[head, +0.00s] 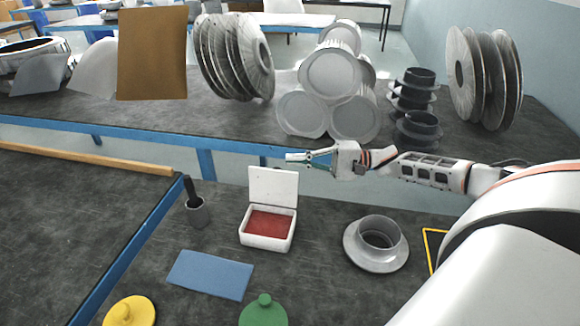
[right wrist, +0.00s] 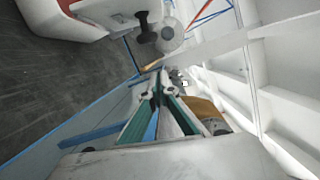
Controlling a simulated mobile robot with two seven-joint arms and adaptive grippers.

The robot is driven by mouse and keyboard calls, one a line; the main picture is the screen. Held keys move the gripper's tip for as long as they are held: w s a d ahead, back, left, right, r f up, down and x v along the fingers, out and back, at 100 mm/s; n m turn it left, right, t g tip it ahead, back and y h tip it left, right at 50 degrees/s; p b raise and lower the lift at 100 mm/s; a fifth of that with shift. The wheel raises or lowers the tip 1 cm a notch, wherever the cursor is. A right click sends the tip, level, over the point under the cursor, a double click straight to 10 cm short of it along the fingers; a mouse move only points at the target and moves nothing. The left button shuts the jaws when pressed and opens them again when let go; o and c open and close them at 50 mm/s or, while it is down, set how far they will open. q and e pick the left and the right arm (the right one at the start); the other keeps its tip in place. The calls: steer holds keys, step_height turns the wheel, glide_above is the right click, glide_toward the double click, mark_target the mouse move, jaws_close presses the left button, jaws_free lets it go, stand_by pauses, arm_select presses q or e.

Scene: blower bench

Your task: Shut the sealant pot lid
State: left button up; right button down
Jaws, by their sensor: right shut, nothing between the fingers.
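The sealant pot (head: 266,240) is a white box with red filling, standing on the dark bench in the head view. Its white lid (head: 272,187) stands upright, open, at the back edge. My right gripper (head: 289,158) is shut and empty, above and behind the lid's top edge, pointing left; it looks apart from the lid. In the right wrist view the closed fingers (right wrist: 158,85) hold nothing. A white and red shape at the top left there looks like part of the pot, cut off by the frame. My left gripper is not in view.
A grey cup (head: 197,213) with a black handle stands left of the pot. A flanged grey ring (head: 376,246) lies right. A blue sheet (head: 209,273), green lid (head: 263,311) and yellow lid (head: 130,311) lie in front. White cylinders (head: 332,75) are stacked behind.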

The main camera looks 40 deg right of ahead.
mark_target(275, 183)
arm_select(q)
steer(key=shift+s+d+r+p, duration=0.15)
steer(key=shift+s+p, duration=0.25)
steer(key=shift+p, duration=0.3)
arm_select(e)
steer(key=a, duration=0.1)
steer(key=s+a, duration=0.2)
steer(key=shift+s+a+r, duration=0.1)
steer(key=shift+a+r, duration=0.2)
steer(key=shift+r, duration=0.05)
